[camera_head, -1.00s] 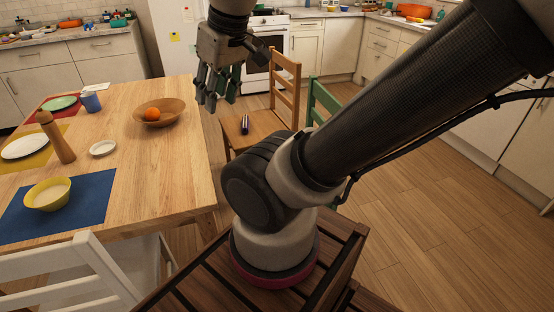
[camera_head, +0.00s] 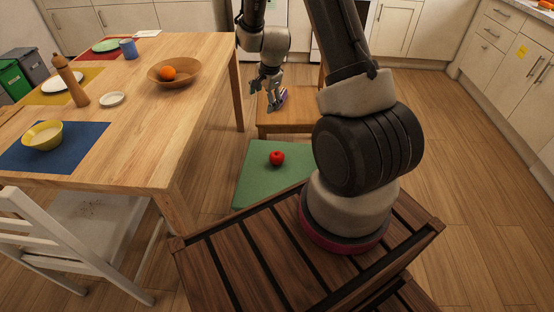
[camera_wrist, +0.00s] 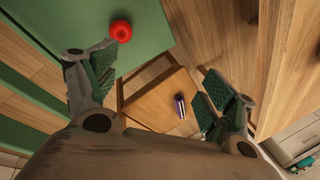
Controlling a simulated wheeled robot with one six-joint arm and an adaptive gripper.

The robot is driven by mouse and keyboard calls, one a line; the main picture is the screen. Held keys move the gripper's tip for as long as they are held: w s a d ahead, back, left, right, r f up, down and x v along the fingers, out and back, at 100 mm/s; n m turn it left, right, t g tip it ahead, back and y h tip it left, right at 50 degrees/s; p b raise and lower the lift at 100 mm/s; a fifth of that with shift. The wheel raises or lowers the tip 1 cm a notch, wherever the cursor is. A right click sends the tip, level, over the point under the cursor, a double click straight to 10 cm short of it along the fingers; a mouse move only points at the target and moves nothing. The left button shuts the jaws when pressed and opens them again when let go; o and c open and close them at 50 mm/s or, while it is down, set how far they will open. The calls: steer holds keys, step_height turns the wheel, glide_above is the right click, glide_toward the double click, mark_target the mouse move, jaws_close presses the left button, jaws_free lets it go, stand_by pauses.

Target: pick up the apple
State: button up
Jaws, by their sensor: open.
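The red apple (camera_head: 277,158) sits on the seat of the green chair (camera_head: 250,186), in the middle of the head view. In the wrist view the apple (camera_wrist: 120,30) is near the top, just beyond the left finger, on the green seat (camera_wrist: 150,48). My gripper (camera_head: 266,98) is open and empty. In the head view it hangs over the wooden chair's seat, beyond the apple and apart from it. In the wrist view my gripper (camera_wrist: 155,95) has its fingers spread wide.
A dark purple object (camera_head: 284,96) lies on the wooden chair (camera_head: 297,113). The dining table (camera_head: 150,119) stands left, holding a bowl (camera_head: 187,74) with an orange (camera_head: 168,73). A white chair (camera_head: 75,238) is at lower left. Floor is clear at right.

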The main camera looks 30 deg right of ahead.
step_height(320, 180, down, 13)
steer(key=d+m, duration=0.2)
steer(key=m, duration=0.1)
steer(key=m+h, duration=0.1)
steer(key=m, duration=0.2)
glide_toward(278, 154)
steer(key=shift+g, duration=0.4)
steer(key=x, duration=0.2)
steer(key=w+x, duration=0.1)
steer(key=x, duration=0.2)
steer(key=shift+m, duration=0.3)
steer(key=x, duration=0.7)
steer(key=shift+s+f, duration=0.2)
steer(key=shift+f, duration=0.2)
steer(key=c, duration=1.2)
